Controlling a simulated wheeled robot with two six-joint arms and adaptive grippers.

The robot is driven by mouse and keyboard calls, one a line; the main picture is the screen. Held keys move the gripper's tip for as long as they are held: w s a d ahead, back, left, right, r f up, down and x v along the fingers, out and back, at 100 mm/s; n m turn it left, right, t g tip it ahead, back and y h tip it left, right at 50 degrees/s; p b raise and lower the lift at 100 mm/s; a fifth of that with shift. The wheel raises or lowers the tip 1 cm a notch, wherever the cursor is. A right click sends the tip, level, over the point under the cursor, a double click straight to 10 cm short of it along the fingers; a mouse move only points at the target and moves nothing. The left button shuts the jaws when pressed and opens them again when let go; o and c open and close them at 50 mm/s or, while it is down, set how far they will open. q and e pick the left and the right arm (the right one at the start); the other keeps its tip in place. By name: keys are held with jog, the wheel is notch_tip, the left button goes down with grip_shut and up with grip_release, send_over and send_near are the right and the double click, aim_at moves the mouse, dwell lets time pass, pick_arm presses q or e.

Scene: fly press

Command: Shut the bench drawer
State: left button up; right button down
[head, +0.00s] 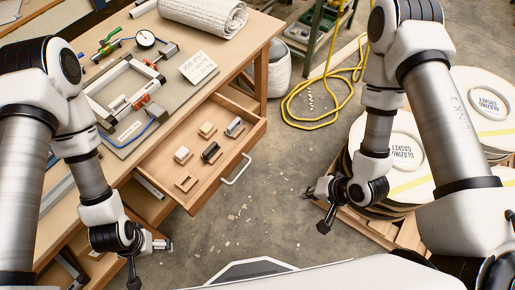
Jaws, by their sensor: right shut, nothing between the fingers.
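The bench drawer (214,181) is pulled out from the wooden bench (257,48) toward the lower right. Its pale bow handle (236,170) is on the front panel. Small blocks and holders sit inside it. My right gripper (323,226) is shut and empty, pointing down over the floor, to the right of the drawer front and apart from it. My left gripper (133,279) hangs low beside the bench, below and left of the drawer; its fingers are too small to tell open from shut.
The benchtop holds a frame fixture (122,90), a dial gauge (145,38), a paper sign (198,68) and a roll (205,14). A yellow hose (300,115) lies on the floor. Gasket stacks (395,160) stand at right. Floor between drawer and stacks is mostly clear.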

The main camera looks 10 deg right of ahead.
jog(key=w+a+f+m+t+y+b, duration=0.1)
jog(key=w+a+m+t+y+b, duration=0.1)
jog(key=w+t+y+b, duration=0.3)
jog(key=m+t+b, duration=0.1)
jog(key=b, duration=0.9)
send_near(254, 141)
jog(key=b+x, duration=0.1)
jog(key=x, duration=0.5)
jog(key=shift+s+f, duration=0.1)
jog(key=shift+f, duration=0.05)
jog(key=shift+w+a+y, duration=0.3)
jog(key=shift+w, duration=0.05)
pick_arm(q)
notch_tip(254, 141, down, 18)
jog(key=shift+f, duration=0.15)
pick_arm(e)
jog(key=shift+w, duration=0.1)
